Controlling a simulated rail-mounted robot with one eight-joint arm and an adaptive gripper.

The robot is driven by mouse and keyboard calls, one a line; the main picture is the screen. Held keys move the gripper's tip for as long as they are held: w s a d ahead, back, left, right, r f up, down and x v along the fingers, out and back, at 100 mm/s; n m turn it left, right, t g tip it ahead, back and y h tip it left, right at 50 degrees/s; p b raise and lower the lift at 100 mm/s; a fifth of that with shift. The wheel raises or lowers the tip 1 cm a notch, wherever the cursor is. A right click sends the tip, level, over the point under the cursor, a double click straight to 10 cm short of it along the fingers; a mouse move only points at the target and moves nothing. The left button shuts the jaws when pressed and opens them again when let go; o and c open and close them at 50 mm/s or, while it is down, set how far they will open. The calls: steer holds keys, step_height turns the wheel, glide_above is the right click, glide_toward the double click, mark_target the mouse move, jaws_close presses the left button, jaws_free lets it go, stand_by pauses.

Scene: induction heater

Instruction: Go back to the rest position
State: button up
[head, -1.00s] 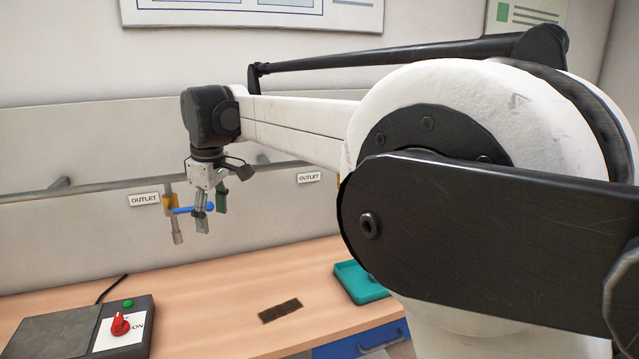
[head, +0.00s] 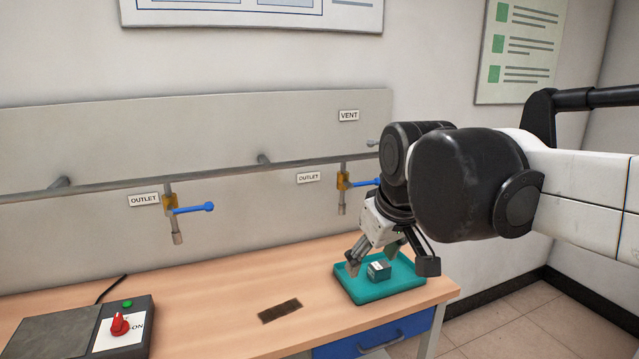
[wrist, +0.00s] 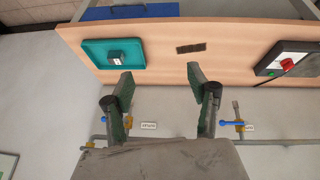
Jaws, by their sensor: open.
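My gripper (head: 372,258) hangs in front of the teal tray in the head view, at the right end of the bench. In the wrist view my gripper (wrist: 159,76) is open, with nothing between its two green-grey fingers. The rest position has no visible marker.
The teal tray (head: 412,284) holds a small grey-green block (head: 379,270). A dark strip (head: 279,311) lies mid-bench. The heater box with a red knob (head: 119,324) is at left. Blue-handled outlet valves (head: 170,203) line the wall rail (head: 110,183).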

steer(key=s+d+f+m+t+h, duration=0.1)
steer(key=s+d+f+m, duration=0.4)
steer(key=s+d+f, duration=0.5)
steer(key=s+f, duration=0.1)
steer(key=s, duration=0.3)
steer(key=shift+d+m+t, duration=0.3)
steer(key=shift+d+t, duration=0.1)
steer(key=shift+f, duration=0.1)
